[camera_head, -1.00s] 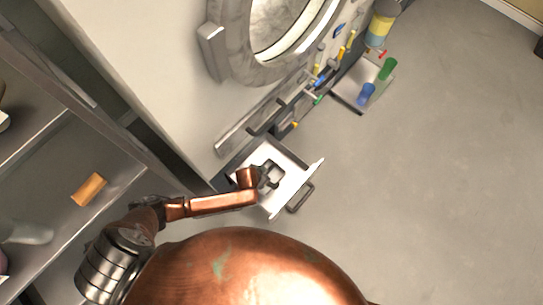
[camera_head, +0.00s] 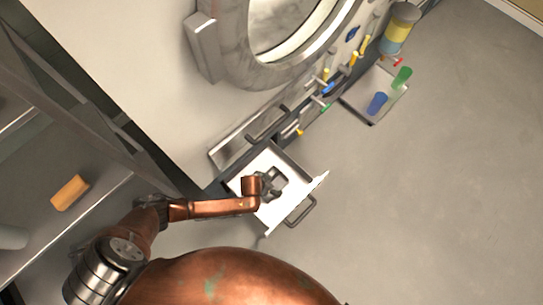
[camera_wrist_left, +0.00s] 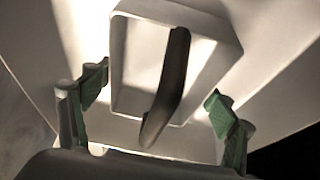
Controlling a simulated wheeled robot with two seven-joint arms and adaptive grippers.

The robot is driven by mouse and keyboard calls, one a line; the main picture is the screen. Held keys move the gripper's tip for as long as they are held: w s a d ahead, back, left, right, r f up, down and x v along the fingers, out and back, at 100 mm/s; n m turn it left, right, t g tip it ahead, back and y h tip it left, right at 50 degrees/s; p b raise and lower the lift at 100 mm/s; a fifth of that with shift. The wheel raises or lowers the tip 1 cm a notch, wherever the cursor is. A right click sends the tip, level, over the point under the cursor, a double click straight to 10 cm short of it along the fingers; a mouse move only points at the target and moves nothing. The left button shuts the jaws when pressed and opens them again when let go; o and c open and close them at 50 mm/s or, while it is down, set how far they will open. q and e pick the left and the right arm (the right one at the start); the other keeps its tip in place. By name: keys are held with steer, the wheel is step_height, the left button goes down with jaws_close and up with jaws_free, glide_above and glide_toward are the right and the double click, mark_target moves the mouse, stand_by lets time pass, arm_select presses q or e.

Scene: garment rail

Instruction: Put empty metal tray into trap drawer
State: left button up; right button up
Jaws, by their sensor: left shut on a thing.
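The trap drawer (camera_head: 299,174) stands pulled out low on the front of the machine, pale inside, with a dark bar handle on its front. My left gripper (camera_head: 271,185) reaches over the drawer's opening. In the wrist view, the left gripper's green-padded fingers (camera_wrist_left: 160,112) stand wide apart on both sides of a small, pale, square-rimmed metal tray (camera_wrist_left: 138,72) with a dark curved bar across it. They are shut on the tray, which looks empty. The drawer's pale walls surround it. In the head view the tray is mostly hidden by the gripper, and I cannot tell whether it touches the drawer floor. My right gripper is not in view.
The machine's round door (camera_head: 205,47) is above the drawer. A closed drawer (camera_head: 238,143) is beside it. Another open tray (camera_head: 358,112) with blue and green items is farther right. A shelf with an orange block (camera_head: 70,193) is at left. The floor at right is clear.

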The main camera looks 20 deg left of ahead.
arm_select(q)
steer(key=shift+r, duration=0.1)
steer(key=shift+f, duration=0.25)
steer(key=o, duration=1.2)
steer(key=shift+o, duration=0.2)
steer(key=shift+r, duration=0.1)
